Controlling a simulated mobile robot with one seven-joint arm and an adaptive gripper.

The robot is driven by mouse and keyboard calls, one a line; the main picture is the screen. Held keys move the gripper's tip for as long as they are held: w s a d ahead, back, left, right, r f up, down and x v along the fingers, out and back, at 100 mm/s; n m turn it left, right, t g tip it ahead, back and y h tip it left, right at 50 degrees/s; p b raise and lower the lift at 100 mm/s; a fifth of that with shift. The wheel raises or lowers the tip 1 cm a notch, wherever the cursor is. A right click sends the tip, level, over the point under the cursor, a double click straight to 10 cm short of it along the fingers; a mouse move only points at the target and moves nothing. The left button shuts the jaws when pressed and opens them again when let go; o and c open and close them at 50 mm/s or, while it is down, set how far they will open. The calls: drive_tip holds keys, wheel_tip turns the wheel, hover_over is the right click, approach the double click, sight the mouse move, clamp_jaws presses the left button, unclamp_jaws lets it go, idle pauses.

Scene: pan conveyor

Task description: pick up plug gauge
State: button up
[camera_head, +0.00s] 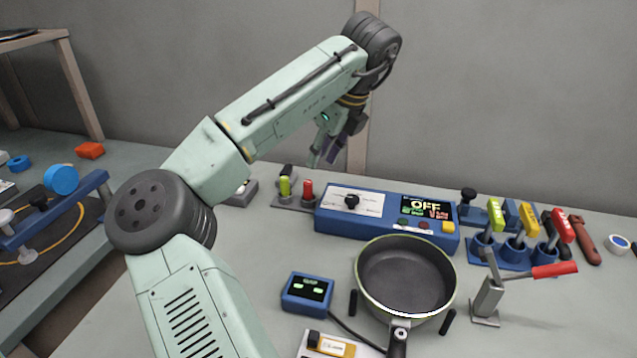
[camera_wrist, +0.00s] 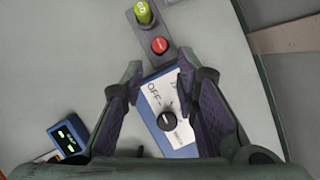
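A green-handled piece (camera_head: 285,187) and a red-handled piece (camera_head: 308,190) stand in a small grey holder, left of the blue control box. They look like the plug gauge, but I cannot tell for sure. In the wrist view the green piece (camera_wrist: 143,12) and the red piece (camera_wrist: 159,45) lie beyond the fingertips, at the top. My gripper (camera_head: 323,158) is open and empty, pointing down in the air above the holder and the left end of the box. In the wrist view its fingers (camera_wrist: 160,72) are spread either side of the box's black knob (camera_wrist: 167,121).
The blue control box (camera_head: 330,221) reads OFF. A dark pan (camera_head: 405,278) sits in front of it. A small blue display (camera_head: 307,291) stands left of the pan. A toggle clamp (camera_head: 490,295) and several coloured handles are at right. The table left of the display is clear.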

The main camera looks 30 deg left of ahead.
sight(309, 182)
drive_tip(key=x, duration=0.4)
drive_tip(key=shift+s+a+f, duration=0.15)
drive_tip(key=shift+a+f, duration=0.05)
drive_tip(key=shift+f, duration=0.1)
drive_tip(key=p+x, duration=0.2)
drive_tip(key=x, duration=0.3)
drive_tip(key=shift+a+f, duration=0.15)
drive_tip(key=shift+f, duration=0.2)
drive_tip(key=shift+c, duration=0.3)
drive_tip(key=shift+w, duration=0.2)
clamp_jaws()
